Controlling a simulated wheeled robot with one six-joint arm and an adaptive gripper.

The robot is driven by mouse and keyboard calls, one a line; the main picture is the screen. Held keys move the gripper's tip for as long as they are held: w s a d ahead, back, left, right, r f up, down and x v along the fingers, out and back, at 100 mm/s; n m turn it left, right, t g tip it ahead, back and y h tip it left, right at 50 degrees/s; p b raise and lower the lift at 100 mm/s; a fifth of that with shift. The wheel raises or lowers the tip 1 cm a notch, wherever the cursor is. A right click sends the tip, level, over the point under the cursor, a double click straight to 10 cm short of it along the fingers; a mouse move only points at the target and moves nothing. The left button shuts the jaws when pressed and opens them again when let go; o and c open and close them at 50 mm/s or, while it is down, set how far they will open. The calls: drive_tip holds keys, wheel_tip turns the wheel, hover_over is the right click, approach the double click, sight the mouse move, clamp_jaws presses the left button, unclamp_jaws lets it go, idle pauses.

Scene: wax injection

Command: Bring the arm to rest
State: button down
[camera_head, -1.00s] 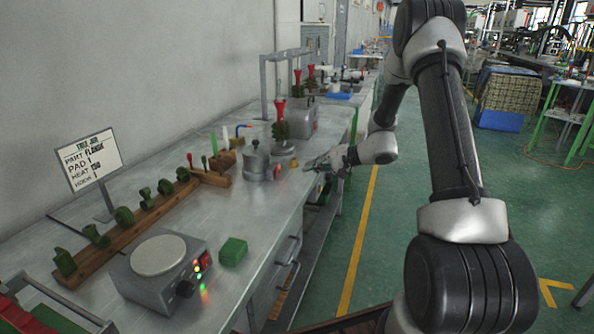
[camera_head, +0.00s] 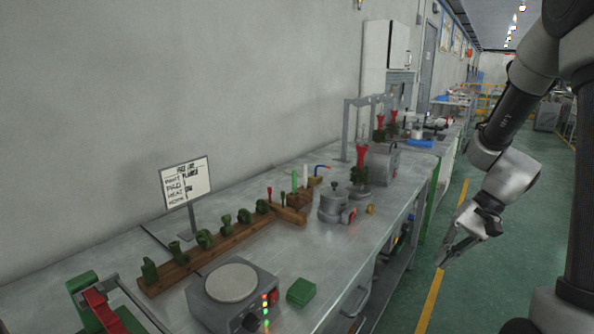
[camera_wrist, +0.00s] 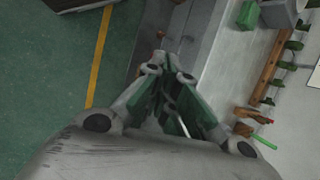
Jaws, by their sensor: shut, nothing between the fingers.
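My gripper (camera_head: 442,262) hangs over the aisle floor, just off the front edge of the workbench (camera_head: 330,262). It is shut and empty, its fingers pointing down and to the left. My arm comes in from the right side of the head view, bent at the elbow. In the wrist view my gripper (camera_wrist: 172,75) shows its fingers together, with the bench edge and green floor beyond them. Nothing in view touches it.
The bench holds a hot plate (camera_head: 232,283), a green block (camera_head: 301,291), a wooden rack (camera_head: 215,246) of green parts, a metal pot (camera_head: 333,206) and a sign (camera_head: 186,182). Green floor (camera_head: 500,280) with a yellow line lies clear to the right.

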drive_tip(key=s+d+r+n+t+h, duration=0.2)
drive_tip(key=s+r+n+t+h, duration=0.3)
drive_tip(key=s+r, duration=0.9)
wheel_tip(320, 180, up, 2)
drive_tip(key=shift+s+d+r+n+h, duration=0.2)
drive_tip(key=shift+s+r+n+h, duration=0.05)
drive_tip(key=shift+n+h, duration=0.3)
